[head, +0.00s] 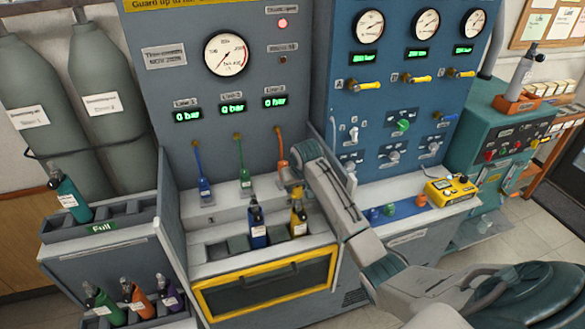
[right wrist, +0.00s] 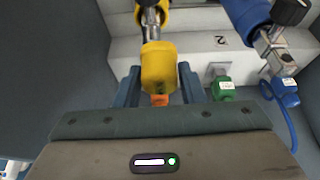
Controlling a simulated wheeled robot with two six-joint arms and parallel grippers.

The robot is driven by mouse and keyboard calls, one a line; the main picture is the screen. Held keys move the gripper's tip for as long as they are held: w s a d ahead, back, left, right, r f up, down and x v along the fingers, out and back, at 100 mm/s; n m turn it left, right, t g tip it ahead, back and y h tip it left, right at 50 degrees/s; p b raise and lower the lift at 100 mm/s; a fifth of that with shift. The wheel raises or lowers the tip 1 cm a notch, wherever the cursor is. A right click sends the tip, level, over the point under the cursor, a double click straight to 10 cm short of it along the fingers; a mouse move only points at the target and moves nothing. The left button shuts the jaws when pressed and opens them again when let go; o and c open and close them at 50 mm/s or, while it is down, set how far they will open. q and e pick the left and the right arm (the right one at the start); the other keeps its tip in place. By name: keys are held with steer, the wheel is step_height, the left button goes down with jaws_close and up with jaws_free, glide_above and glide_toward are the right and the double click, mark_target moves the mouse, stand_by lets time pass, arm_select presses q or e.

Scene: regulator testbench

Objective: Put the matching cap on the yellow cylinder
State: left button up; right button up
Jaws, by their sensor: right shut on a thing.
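The yellow cylinder (head: 299,222) stands upright in the front rack of the grey bench, right of a blue cylinder (head: 257,228). My right gripper (head: 290,182) is just above and behind its top. In the right wrist view, the gripper (right wrist: 159,85) is shut on a yellow cap (right wrist: 159,68) between its two fingers. The cap is in line with the silver valve outlet (right wrist: 152,32) of the yellow cylinder, whose yellow body (right wrist: 181,19) shows at the top edge. Whether cap and outlet touch, I cannot tell. My left gripper is not in view.
Blue (head: 204,188) and green (head: 245,180) hose connectors hang behind the rack, close to my gripper. A side rack (head: 100,240) at left holds several cylinders.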

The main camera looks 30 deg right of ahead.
steer(key=shift+w+d+r, duration=0.5)
steer(key=shift+d, duration=0.1)
steer(key=shift+s+f, duration=0.2)
steer(key=shift+f, duration=0.75)
steer(key=shift+w, duration=0.1)
steer(key=shift+f+b, duration=0.45)
steer(key=shift+f, duration=1.4)
stand_by(0.5)
